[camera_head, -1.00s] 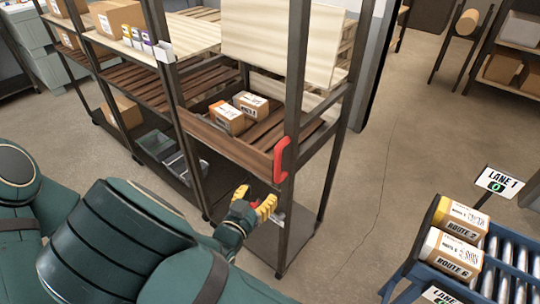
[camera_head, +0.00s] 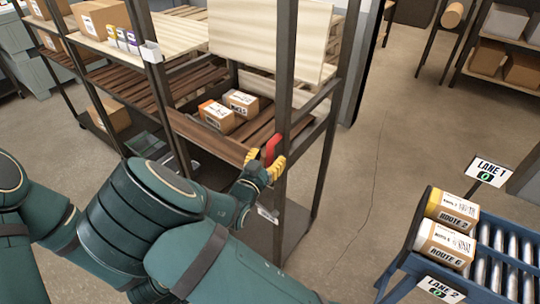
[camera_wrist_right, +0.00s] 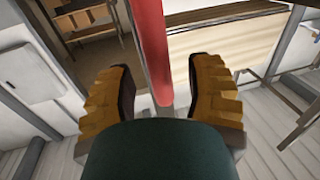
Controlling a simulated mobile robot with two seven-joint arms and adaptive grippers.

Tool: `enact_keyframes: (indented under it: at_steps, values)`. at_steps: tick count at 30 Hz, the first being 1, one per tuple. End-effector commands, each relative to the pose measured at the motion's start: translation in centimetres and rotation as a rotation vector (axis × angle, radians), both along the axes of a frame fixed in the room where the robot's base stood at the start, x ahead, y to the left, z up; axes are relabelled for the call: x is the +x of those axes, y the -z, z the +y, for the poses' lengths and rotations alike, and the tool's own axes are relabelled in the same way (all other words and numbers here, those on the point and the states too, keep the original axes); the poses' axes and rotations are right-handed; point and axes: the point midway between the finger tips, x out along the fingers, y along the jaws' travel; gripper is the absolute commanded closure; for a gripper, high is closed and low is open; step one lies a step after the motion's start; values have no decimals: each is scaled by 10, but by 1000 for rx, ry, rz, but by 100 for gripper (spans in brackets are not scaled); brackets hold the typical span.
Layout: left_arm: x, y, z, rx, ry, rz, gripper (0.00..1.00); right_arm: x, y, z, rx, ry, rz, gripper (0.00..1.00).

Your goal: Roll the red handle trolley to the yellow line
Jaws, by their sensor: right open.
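The trolley (camera_head: 288,80) is a tall dark-framed rack with wooden shelves, standing upright at the centre of the head view. Its red handle (camera_head: 271,149) is on the near corner post. My right gripper (camera_head: 266,165), with yellow fingers, is at the handle and hides part of it. In the right wrist view, the red handle (camera_wrist_right: 150,45) runs between the two open fingers (camera_wrist_right: 160,85), with a gap visible on the right side. My left gripper is not in view. No yellow line shows.
Two boxes (camera_head: 217,114) lie on the trolley's middle shelf. More racks stand at the left. A blue roller conveyor (camera_head: 402,262) with two route boxes (camera_head: 444,243) is at the lower right. Bare floor (camera_head: 375,180) lies between trolley and conveyor.

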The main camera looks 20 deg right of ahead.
Motion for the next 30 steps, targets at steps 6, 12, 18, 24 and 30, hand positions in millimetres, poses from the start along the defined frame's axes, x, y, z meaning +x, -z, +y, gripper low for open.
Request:
enact_keyframes:
  at_steps: [6,12,18,24,30]
  values:
    - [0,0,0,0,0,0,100,10,0,-9,-1,0,1,48]
    - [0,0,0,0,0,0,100,11,0,-9,0,-1,0,48]
    - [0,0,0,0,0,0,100,11,0,-9,0,0,0,87]
    - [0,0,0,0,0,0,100,11,0,-9,0,0,0,100]
    - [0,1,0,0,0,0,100,9,0,-11,0,1,0,100]
